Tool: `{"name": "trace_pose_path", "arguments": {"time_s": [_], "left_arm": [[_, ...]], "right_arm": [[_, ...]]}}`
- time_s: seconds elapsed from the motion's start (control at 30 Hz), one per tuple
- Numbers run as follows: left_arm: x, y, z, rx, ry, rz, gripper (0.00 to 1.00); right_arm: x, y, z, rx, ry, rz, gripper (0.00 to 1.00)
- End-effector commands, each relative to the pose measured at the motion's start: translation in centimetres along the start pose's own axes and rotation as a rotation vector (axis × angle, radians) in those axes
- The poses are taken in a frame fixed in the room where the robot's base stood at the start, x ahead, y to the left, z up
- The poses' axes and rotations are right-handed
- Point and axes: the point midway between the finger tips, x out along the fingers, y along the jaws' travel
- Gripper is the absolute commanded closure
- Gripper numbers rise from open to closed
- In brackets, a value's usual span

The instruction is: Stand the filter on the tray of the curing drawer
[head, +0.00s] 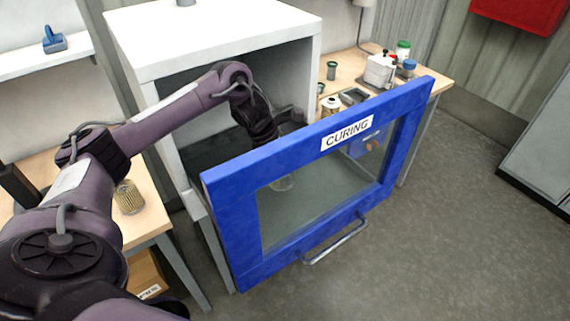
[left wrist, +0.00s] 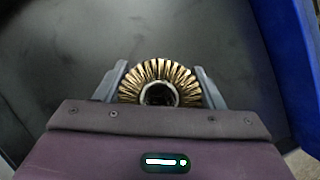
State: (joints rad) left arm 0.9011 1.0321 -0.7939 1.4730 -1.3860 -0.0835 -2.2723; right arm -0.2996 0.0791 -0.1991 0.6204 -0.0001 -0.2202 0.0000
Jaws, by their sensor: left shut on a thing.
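The curing drawer has a blue front (head: 222,205) labelled CURING, with a glass window and a metal handle, and it stands pulled out of the white cabinet. My left arm reaches over into it. In the left wrist view my left gripper (left wrist: 160,78) is shut on the filter (left wrist: 160,74), a brass pleated ring with a pale-rimmed dark centre hole, seen end-on. The dark tray (left wrist: 60,75) lies beneath. I cannot tell whether the filter touches it. In the head view the drawer front hides the fingers; a pale round shape shows faintly through the glass. My right gripper is not in view.
A brass mesh cartridge (head: 128,197) stands on the left wooden table. The white cabinet (head: 230,42) rises behind the drawer. The right bench holds a white device (head: 380,70), a green-lidded jar (head: 403,50) and small containers. The blue front borders the tray closely.

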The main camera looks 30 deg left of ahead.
Motion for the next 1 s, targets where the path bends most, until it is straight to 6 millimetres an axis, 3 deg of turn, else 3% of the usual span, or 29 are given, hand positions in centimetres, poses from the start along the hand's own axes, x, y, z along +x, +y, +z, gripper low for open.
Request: {"name": "trace_pose_path", "arguments": {"time_s": [0.47,0.5,0.7,1.0], "left_arm": [[0.73,0.01,-0.32,0.000,0.000,0.000,0.63],[0.72,0.02,-0.31,0.000,0.000,0.000,0.36],[0.67,0.02,-0.29,0.000,0.000,0.000,0.12],[0.43,0.06,-0.31,0.000,-0.001,0.001,0.12]], "right_arm": [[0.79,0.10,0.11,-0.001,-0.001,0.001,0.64],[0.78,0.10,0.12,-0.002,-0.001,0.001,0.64],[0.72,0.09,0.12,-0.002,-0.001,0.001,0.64],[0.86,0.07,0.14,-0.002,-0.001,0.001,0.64]]}}
